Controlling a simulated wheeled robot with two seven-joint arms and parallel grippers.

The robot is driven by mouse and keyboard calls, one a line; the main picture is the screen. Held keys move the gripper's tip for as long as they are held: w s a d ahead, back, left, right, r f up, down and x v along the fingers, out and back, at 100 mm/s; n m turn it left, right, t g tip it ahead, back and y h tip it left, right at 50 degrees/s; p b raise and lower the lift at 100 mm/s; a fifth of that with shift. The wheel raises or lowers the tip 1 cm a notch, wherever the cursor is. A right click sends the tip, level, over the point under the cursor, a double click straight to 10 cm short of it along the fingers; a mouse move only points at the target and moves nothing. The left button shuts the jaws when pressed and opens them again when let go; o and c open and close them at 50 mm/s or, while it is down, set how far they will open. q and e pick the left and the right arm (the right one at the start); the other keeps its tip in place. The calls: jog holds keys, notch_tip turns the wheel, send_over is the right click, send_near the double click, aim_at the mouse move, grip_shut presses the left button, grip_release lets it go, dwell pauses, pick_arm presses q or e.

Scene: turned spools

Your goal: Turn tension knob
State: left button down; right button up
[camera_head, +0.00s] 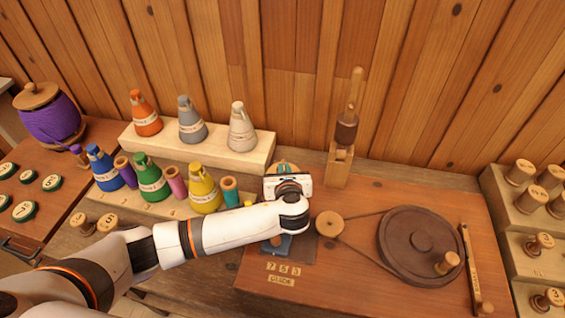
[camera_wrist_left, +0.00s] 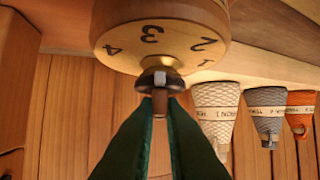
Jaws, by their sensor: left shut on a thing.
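In the left wrist view, a round wooden dial (camera_wrist_left: 150,40) bears black numbers, with 1, 2, 3 and 4 readable. In the head view my left gripper (camera_head: 287,186) is at the back left of the wooden work board (camera_head: 370,275). My right gripper is not in view.
A brown wheel (camera_head: 412,245) with a crank and a small belted pulley (camera_head: 329,224) lie right of my arm. A wooden post (camera_head: 339,165) stands close behind. Coloured thread cones on a stepped rack (camera_head: 262,150) stand left. Pegged steps (camera_head: 515,215) line the right edge.

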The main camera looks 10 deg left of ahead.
pick_arm(q)
jog(key=shift+d+n+g+y+p, duration=0.1)
jog(key=shift+n+g+y+p, duration=0.25)
jog(key=shift+n+y, duration=0.25)
jog(key=c, duration=1.5)
grip_release()
jog(key=shift+w, duration=0.1)
jog(key=v, duration=1.2)
jog(key=shift+d+f, duration=0.15)
